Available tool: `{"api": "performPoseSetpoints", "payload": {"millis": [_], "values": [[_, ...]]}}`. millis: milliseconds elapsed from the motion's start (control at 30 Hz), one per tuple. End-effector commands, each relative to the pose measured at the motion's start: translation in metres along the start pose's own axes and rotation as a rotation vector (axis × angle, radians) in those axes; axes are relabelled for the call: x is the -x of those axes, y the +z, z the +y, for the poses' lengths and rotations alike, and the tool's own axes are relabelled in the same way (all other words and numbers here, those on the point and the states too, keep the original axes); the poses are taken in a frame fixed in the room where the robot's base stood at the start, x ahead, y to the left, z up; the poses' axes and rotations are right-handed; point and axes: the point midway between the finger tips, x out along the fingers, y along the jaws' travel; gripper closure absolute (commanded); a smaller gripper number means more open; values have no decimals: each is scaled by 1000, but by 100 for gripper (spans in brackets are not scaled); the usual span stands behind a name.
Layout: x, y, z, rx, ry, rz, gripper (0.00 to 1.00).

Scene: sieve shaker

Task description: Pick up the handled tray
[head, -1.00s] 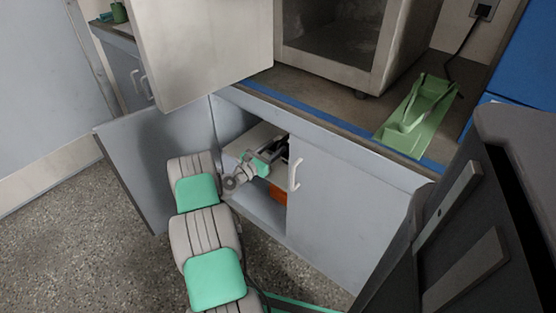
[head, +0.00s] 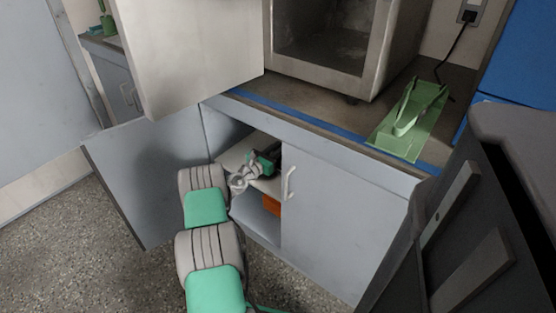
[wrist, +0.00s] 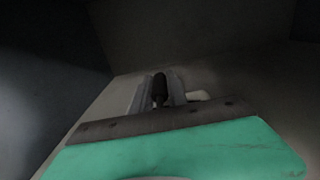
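A green tray-like thing with a raised handle (head: 412,118) lies on the counter at the right in the head view. I cannot tell whether it is the handled tray or whether another one is in the cabinet. My gripper reaches into the open lower cabinet and is mostly hidden there in the head view. In the wrist view, the two grey fingers of my gripper (wrist: 159,92) point into a dim space. A dark, upright rounded thing (wrist: 160,88) shows between them. Whether they touch it is unclear. A small pale thing (wrist: 198,95) shows right of the fingers.
The open cabinet door (head: 150,185) is left of my arm, and a closed door with a pale handle (head: 289,183) is right. An orange thing (head: 271,204) is low in the cabinet. A large box-like machine (head: 330,40) stands on the counter.

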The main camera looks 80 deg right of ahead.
Motion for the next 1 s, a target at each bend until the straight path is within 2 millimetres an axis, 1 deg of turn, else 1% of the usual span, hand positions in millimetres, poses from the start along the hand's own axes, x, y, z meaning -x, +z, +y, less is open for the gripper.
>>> {"api": "performPoseSetpoints", "payload": {"millis": [33, 200, 1000], "values": [[0, 0, 0, 0, 0, 0, 86], [0, 0, 0, 0, 0, 0, 100], [0, 0, 0, 0, 0, 0, 100]]}}
